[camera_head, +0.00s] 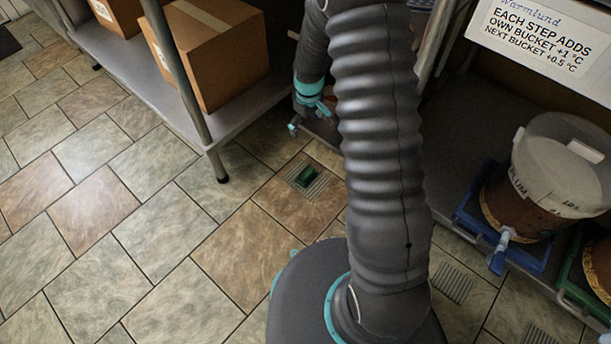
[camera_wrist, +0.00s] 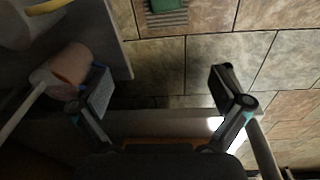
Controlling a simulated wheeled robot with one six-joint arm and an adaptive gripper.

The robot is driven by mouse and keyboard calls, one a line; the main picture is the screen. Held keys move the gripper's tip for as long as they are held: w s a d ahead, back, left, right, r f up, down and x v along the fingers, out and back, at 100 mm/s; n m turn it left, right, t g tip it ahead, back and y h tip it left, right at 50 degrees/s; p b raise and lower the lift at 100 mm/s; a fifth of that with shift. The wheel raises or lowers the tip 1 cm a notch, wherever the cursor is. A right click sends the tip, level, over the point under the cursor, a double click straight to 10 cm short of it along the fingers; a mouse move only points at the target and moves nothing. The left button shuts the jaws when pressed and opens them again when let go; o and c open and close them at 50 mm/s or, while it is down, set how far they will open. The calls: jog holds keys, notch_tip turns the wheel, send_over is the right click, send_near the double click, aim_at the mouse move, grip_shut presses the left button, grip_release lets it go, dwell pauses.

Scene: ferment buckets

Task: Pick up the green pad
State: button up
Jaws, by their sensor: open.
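The green pad (camera_head: 306,175) is a small dark green block lying on a grey slotted floor grate among the tiles, left of my arm in the head view. It also shows in the wrist view (camera_wrist: 166,5) at the top edge, partly cut off by the frame. My gripper (camera_wrist: 163,82) is open and empty, its two fingers spread wide over the floor. In the head view my gripper is small and partly hidden beside my arm, above and behind the pad in the picture. The gripper and the pad are apart.
A metal shelf (camera_head: 187,121) with cardboard boxes (camera_head: 222,57) stands at the upper left, its leg near the pad. At right, a lidded bucket (camera_head: 545,190) with a tap stands in a blue tray (camera_head: 470,215). A sign (camera_head: 545,32) hangs above. Tiles at left are clear.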

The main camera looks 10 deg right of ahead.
jog(key=n+g+b, duration=0.1)
send_over(306, 173)
notch_tip(306, 173, down, 23)
jog(key=shift+d+r, duration=0.15)
jog(key=shift+r, duration=0.05)
jog(key=shift+f+b, duration=0.55)
jog(key=shift+f, duration=2.35)
jog(key=c, duration=1.1)
jog(key=shift+r, duration=0.55)
jog(key=r, duration=0.2)
jog(key=s+r, duration=0.1)
jog(key=r, duration=0.1)
jog(key=shift+d+p, duration=0.25)
jog(key=shift+p, duration=0.15)
jog(key=s+d+r, duration=0.6)
jog(key=s, duration=0.2)
jog(key=shift+s+p, duration=0.25)
jog(key=shift+p, duration=0.15)
